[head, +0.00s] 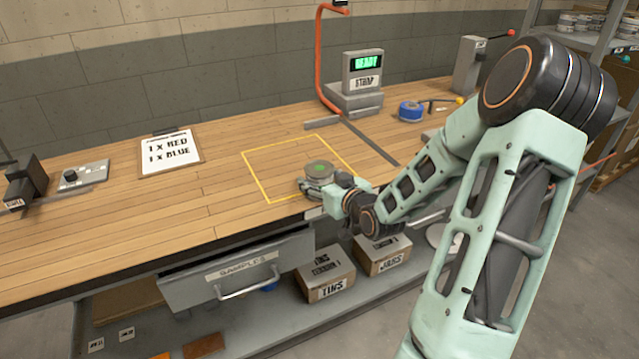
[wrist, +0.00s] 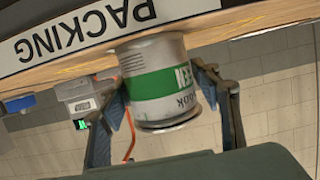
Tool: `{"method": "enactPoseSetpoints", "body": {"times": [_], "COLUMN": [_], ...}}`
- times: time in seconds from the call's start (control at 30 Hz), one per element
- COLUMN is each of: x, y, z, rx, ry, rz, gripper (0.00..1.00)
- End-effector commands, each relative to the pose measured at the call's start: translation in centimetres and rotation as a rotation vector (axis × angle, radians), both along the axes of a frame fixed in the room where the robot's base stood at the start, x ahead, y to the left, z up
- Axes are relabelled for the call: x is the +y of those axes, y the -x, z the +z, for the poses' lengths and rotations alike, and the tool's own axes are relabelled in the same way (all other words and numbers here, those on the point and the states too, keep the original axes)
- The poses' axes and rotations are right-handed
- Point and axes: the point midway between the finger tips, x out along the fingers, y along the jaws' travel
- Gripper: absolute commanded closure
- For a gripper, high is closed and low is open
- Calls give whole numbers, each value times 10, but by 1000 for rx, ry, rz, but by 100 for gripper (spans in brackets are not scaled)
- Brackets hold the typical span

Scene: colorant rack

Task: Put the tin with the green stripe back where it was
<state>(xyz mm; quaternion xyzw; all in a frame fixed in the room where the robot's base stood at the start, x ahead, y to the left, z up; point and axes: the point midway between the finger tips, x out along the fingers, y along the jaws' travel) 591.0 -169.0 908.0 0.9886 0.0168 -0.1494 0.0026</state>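The tin with the green stripe (wrist: 160,85) is grey, with a broad green band; it shows upside down in the wrist view because that picture is inverted. In the head view the tin's round lid with a green dot (head: 319,169) shows at the bench's front edge, by the near right corner of the yellow outlined square (head: 262,181). My gripper (head: 318,187) has a finger on each side of the tin and appears shut on it; it also shows in the wrist view (wrist: 163,90). I cannot tell whether the tin's base touches the bench.
A clipboard (head: 170,152) reads 1 x RED, 1 x BLUE. The SAMPLES drawer (head: 240,270) below is partly open. TINS (head: 326,282) and JARS (head: 381,257) boxes sit on the lower shelf. The bench's middle is clear.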

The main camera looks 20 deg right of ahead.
Motion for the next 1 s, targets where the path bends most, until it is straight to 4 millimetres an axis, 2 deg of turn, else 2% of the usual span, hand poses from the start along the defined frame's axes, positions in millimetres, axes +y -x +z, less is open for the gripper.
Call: {"method": "enactPoseSetpoints", "body": {"times": [0.03, 0.37, 0.73, 1.0], "x": [0, 0, 0, 2], "y": [0, 0, -1, -8], "z": [0, 1, 4, 17], "rx": [0, -2, -2, -2], "ry": [0, 1, 1, 2], "rz": [0, 0, 0, 2], "gripper": [50, 86, 86, 86]}}
